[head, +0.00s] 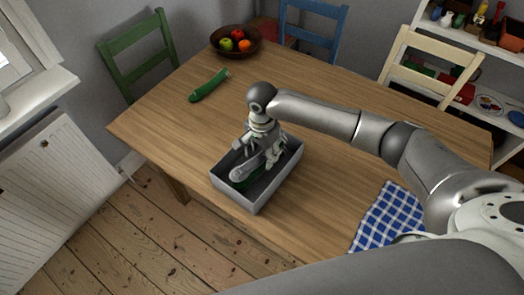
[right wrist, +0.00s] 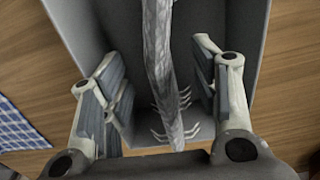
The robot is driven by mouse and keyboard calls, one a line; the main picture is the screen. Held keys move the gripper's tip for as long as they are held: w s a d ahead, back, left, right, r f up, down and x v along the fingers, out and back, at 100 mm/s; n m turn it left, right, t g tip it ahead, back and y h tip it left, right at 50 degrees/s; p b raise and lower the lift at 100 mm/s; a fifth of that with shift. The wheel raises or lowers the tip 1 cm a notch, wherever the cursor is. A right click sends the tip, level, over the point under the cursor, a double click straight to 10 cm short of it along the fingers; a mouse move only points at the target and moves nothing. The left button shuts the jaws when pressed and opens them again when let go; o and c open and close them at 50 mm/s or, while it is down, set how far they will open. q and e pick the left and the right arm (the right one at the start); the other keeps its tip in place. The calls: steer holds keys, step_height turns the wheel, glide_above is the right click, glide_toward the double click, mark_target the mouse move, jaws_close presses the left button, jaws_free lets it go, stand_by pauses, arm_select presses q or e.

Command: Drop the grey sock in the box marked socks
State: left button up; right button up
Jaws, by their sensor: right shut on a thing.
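A grey open box (head: 252,204) stands on the wooden table; I see no marking on it. My right gripper (head: 262,163) reaches down into it from above. In the right wrist view, a long, mottled grey thing (right wrist: 163,60) with thin claw-like prongs lies between the fingers of my right gripper (right wrist: 163,85). It does not look like a sock. The gripper is shut on it, though the contact is hard to see. The box wall (right wrist: 80,35) is around it. Something dark green in the box is partly hidden by the gripper. My left gripper is not in view.
A fruit bowl (head: 221,50) stands at the back edge. A blue checked cloth (head: 388,218) lies at front right. Chairs and a shelf stand behind the table. The tabletop left of the box is clear.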

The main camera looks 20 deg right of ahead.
steer(key=o, duration=0.9)
step_height(320, 180, up, 12)
stand_by(0.6)
